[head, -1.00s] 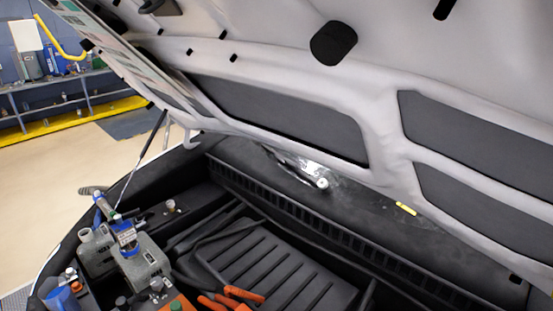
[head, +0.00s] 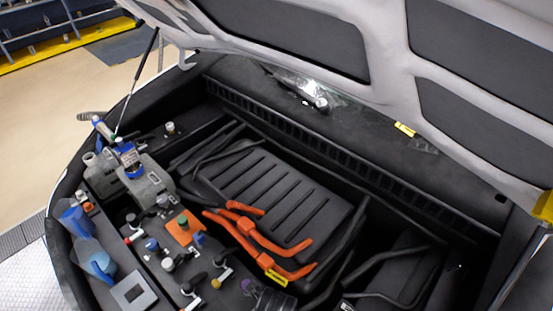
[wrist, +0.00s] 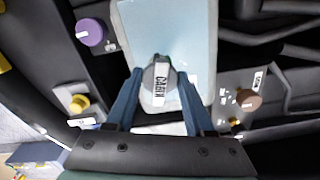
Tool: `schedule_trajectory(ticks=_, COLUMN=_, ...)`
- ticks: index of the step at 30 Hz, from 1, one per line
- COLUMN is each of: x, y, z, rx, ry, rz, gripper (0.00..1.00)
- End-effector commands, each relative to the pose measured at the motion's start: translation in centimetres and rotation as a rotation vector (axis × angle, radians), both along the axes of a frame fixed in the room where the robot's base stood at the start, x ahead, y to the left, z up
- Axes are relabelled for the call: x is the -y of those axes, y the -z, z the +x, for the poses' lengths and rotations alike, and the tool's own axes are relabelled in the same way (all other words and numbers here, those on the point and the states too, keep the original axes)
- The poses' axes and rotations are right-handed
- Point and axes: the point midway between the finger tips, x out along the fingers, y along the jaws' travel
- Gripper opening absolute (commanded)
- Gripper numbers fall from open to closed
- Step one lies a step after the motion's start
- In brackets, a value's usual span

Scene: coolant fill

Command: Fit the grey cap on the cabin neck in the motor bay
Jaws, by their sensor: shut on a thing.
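In the wrist view, my gripper (wrist: 159,75) has its two blue fingers shut on a dark grey cap (wrist: 160,70) with a white label reading CABIN. A pale blue panel (wrist: 198,28) lies behind the cap. My gripper and the cap do not show in the head view. The motor bay (head: 275,185) is open under the raised hood in the head view. Grey tanks (head: 150,185) with necks stand at its left side. I cannot tell which neck is the cabin one.
The wrist view shows a purple cap (wrist: 90,32), a yellow cap (wrist: 78,103) and a brown cap (wrist: 247,98) around the panel. In the head view, orange cables (head: 262,245) cross the front of a ribbed black cover (head: 270,190). The hood (head: 390,75) hangs over the back.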

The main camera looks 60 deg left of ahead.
Motion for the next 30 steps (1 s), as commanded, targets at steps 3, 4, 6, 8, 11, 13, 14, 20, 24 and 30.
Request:
schedule_trajectory(ticks=3, x=0.06, y=0.26, z=-0.43, rx=-0.011, ry=0.018, rz=-0.003, gripper=0.11)
schedule_trajectory(ticks=4, x=0.06, y=0.24, z=-0.44, rx=-0.011, ry=0.034, rz=-0.003, gripper=0.11)
schedule_trajectory(ticks=6, x=0.06, y=0.19, z=-0.46, rx=-0.011, ry=0.090, rz=-0.003, gripper=0.11)
schedule_trajectory(ticks=8, x=0.05, y=0.18, z=-0.47, rx=-0.011, ry=0.148, rz=-0.003, gripper=0.11)
schedule_trajectory(ticks=11, x=0.06, y=0.24, z=-0.51, rx=-0.013, ry=0.230, rz=-0.004, gripper=0.11)
schedule_trajectory(ticks=13, x=0.06, y=0.29, z=-0.53, rx=-0.013, ry=0.266, rz=-0.004, gripper=0.11)
schedule_trajectory(ticks=14, x=0.06, y=0.31, z=-0.54, rx=-0.014, ry=0.274, rz=-0.004, gripper=0.11)
schedule_trajectory(ticks=20, x=0.07, y=0.37, z=-0.58, rx=-0.014, ry=0.277, rz=-0.004, gripper=0.11)
schedule_trajectory(ticks=24, x=0.09, y=0.31, z=-0.60, rx=-0.015, ry=0.313, rz=-0.005, gripper=0.11)
schedule_trajectory(ticks=30, x=0.10, y=0.28, z=-0.59, rx=-0.014, ry=0.508, rz=-0.006, gripper=0.11)
